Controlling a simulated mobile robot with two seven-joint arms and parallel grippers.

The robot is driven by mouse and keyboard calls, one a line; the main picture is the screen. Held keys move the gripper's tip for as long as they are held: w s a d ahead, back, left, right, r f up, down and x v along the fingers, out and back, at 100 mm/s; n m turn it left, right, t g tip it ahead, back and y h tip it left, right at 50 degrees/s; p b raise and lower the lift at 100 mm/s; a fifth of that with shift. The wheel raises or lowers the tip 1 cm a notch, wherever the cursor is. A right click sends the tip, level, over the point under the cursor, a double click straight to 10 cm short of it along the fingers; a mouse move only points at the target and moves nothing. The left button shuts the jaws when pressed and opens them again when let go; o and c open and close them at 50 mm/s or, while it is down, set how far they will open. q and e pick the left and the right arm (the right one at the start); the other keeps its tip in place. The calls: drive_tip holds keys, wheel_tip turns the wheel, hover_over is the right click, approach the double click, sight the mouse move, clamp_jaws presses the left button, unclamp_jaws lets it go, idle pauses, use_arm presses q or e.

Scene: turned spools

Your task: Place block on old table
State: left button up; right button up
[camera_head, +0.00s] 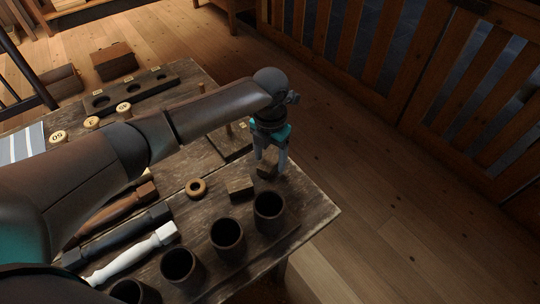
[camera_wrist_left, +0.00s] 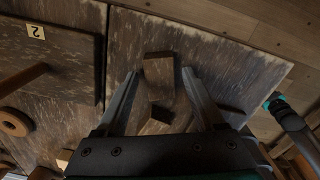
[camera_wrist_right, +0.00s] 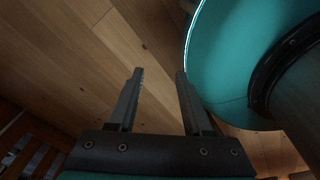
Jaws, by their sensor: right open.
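My left gripper (camera_head: 270,168) is low over the right end of the old wooden table (camera_head: 318,208), pointing down. Its fingers are apart. A small brown block (camera_head: 266,171) is between the fingertips; in the left wrist view this block (camera_wrist_left: 158,68) shows narrow gaps to both fingers. I cannot tell whether its underside touches the table. A second brown block (camera_head: 240,187) lies on the table just left of it, seen lower in the left wrist view (camera_wrist_left: 157,121). My right gripper (camera_wrist_right: 159,72) is open and empty above the floor, outside the head view.
Several dark cups (camera_head: 269,206) stand along the table's near edge. A ring (camera_head: 196,187) lies left of the blocks. Turned spindles, including a white one (camera_head: 134,252), lie further left. A board with holes (camera_head: 130,92) is at the back. A wooden railing (camera_head: 440,65) stands beyond the floor.

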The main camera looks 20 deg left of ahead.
sight(270, 161)
drive_tip(key=shift+s, duration=0.1)
use_arm(q)
wheel_tip(270, 161, up, 7)
drive_tip(key=shift+r+p, duration=0.1)
drive_tip(key=shift+p, duration=1)
wheel_tip(270, 161, up, 5)
drive_tip(key=shift+r+p, duration=0.1)
drive_tip(key=shift+p, duration=0.5)
use_arm(e)
drive_tip(key=shift+g, duration=0.3)
drive_tip(key=s+a+r, duration=0.2)
drive_tip(key=s+r, duration=0.1)
drive_tip(key=shift+s+a, duration=0.2)
drive_tip(key=shift+a, duration=0.2)
drive_tip(key=shift+w, duration=0.15)
